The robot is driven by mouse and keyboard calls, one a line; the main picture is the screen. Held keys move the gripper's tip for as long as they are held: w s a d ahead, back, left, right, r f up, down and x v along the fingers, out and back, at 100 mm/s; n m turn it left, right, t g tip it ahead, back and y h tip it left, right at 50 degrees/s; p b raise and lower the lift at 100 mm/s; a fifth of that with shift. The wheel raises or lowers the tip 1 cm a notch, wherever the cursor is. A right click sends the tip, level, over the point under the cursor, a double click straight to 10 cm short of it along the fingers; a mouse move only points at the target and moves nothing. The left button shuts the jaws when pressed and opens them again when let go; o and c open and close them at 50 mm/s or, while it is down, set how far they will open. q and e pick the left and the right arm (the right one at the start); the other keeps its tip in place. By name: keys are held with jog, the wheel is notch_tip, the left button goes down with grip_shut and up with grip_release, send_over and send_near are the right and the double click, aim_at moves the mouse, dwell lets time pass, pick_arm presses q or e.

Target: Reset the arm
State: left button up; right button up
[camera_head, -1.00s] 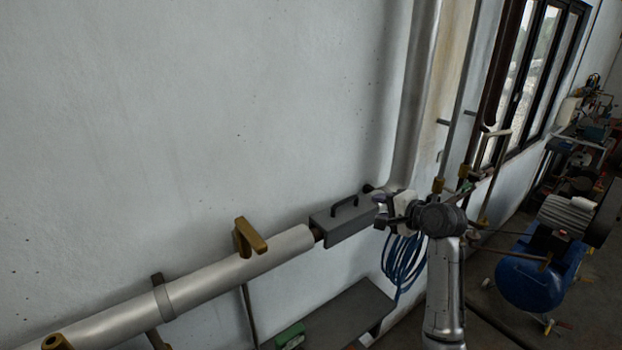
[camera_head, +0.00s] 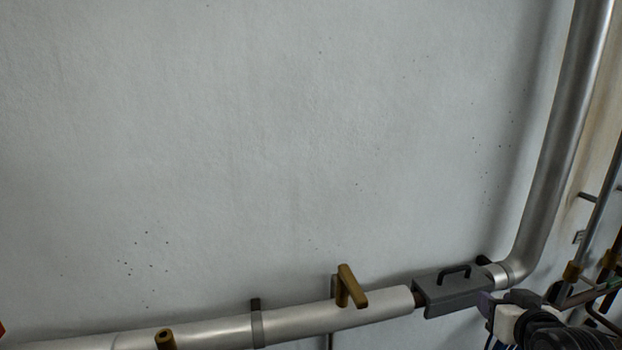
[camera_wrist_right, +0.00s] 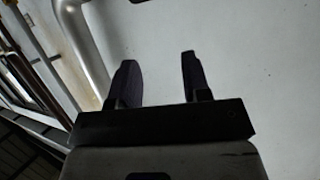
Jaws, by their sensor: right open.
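My right gripper (camera_wrist_right: 155,82) is open in the right wrist view, its two dark fingers apart with only pale wall between them. In the head view part of my right gripper (camera_head: 490,306) shows at the lower right, close in the picture to a grey box-like cover (camera_head: 452,292) with a black handle. I cannot tell whether they touch. My left gripper is out of view.
A pale horizontal pipe (camera_head: 300,320) with a brass lever (camera_head: 350,287) runs along the wall's foot to the cover. A bent metal pipe (camera_head: 560,140) rises at the right. Thinner pipes (camera_head: 600,225) with brass fittings stand beyond it. The wall (camera_head: 260,130) above is bare.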

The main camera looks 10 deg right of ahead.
jog(key=s+a+f+n+g+y+p, duration=0.2)
jog(key=s+a+f+n+g+p, duration=0.15)
jog(key=s+a+f, duration=1.25)
jog(key=s+a+f+g, duration=0.1)
jog(key=s+f+g, duration=0.2)
jog(key=s+f, duration=0.4)
jog(key=s+a+f+n+g+y+p, duration=0.1)
jog(key=s+f+g, duration=0.2)
jog(key=s+f, duration=0.5)
jog(key=s, duration=0.2)
jog(key=shift+s+a, duration=0.3)
jog(key=shift+a, duration=0.05)
